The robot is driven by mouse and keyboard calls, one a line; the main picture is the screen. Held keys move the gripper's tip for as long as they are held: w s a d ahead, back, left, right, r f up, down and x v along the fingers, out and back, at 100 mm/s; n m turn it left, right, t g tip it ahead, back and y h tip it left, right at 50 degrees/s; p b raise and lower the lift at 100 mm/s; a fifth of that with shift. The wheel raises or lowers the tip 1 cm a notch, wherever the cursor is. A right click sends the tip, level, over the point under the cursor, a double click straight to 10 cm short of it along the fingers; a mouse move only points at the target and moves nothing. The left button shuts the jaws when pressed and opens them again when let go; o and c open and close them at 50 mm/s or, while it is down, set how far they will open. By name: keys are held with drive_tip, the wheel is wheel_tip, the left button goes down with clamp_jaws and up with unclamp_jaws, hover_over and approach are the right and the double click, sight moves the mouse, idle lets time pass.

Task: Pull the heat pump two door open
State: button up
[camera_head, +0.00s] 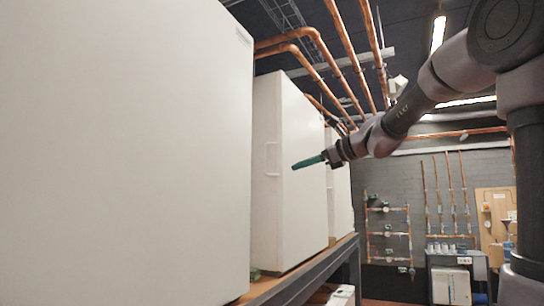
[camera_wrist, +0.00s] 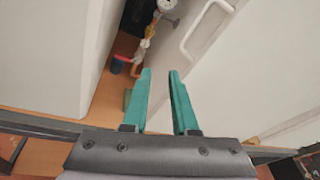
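The second white heat pump cabinet (camera_head: 300,215) stands behind the nearest one and looks like heat pump two. A slim white handle (camera_head: 272,158) shows on its narrow face, which looks closed. In the wrist view a white bar handle (camera_wrist: 204,30) lies ahead and to the right of the fingers. My gripper (camera_head: 294,167) has teal fingers and hangs in front of this cabinet, close to the handle in the head view. In the wrist view my gripper (camera_wrist: 160,72) has a narrow empty gap between its fingertips. It appears apart from the handle.
A large white cabinet (camera_head: 120,150) fills the left. The cabinets stand on a wooden shelf (camera_head: 262,288) with a dark metal edge. Copper pipes (camera_head: 335,65) run overhead. A gauge (camera_wrist: 168,5) and fittings sit between white panels. Free room lies right of the shelf.

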sight(267, 155)
drive_tip(key=w+a+r+m+t+y, duration=0.1)
drive_tip(key=w+r+m+t+y, duration=0.1)
drive_tip(key=w+r+m, duration=0.35)
drive_tip(key=shift+n, duration=0.45)
drive_tip(key=x, duration=1)
drive_tip(key=shift+w+a+f, duration=0.1)
drive_tip(key=shift+w+f, duration=0.2)
drive_tip(key=shift+w, duration=0.15)
clamp_jaws()
